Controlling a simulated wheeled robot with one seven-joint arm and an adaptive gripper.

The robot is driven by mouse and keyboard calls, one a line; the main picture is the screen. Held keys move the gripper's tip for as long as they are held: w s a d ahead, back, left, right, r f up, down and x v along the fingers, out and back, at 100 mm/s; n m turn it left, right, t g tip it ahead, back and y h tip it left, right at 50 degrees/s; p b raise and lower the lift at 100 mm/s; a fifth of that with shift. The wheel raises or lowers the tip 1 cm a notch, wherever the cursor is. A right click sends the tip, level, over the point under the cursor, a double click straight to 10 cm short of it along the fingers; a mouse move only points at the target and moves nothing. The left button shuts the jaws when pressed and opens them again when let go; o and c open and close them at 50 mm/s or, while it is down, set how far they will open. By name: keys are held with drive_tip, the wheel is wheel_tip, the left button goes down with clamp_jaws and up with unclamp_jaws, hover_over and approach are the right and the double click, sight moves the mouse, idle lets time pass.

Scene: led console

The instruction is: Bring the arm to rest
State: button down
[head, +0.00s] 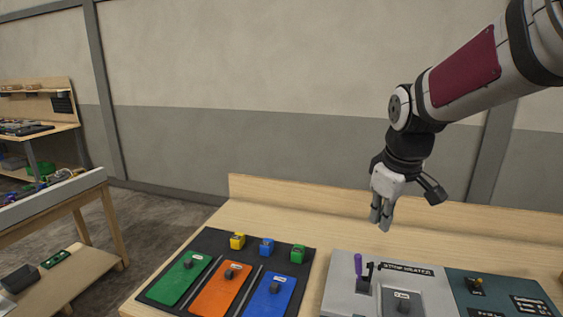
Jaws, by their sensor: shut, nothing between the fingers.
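My arm reaches in from the upper right in the head view. My gripper (381,217) hangs fingers down above the back part of the wooden workbench (270,210). Its fingers are together, with nothing between them. It appears apart from the console below it, behind the grey panel (341,287) with the purple-topped lever (358,262).
A black board (203,252) at left carries green, orange and blue plates with knobs, and yellow, blue and green blocks behind them. A dark teal panel (510,284) lies at right. A low ledge (300,193) runs along the bench's back. Another table (60,203) stands at far left.

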drive_tip(key=s+a+m+t+b, duration=0.1)
drive_tip(key=s+m, duration=0.6)
drive_tip(key=s, duration=1.4)
drive_tip(key=shift+a+r+t+b, duration=0.15)
drive_tip(key=shift+r+t+b, duration=0.15)
drive_tip(key=shift+t+b, duration=0.25)
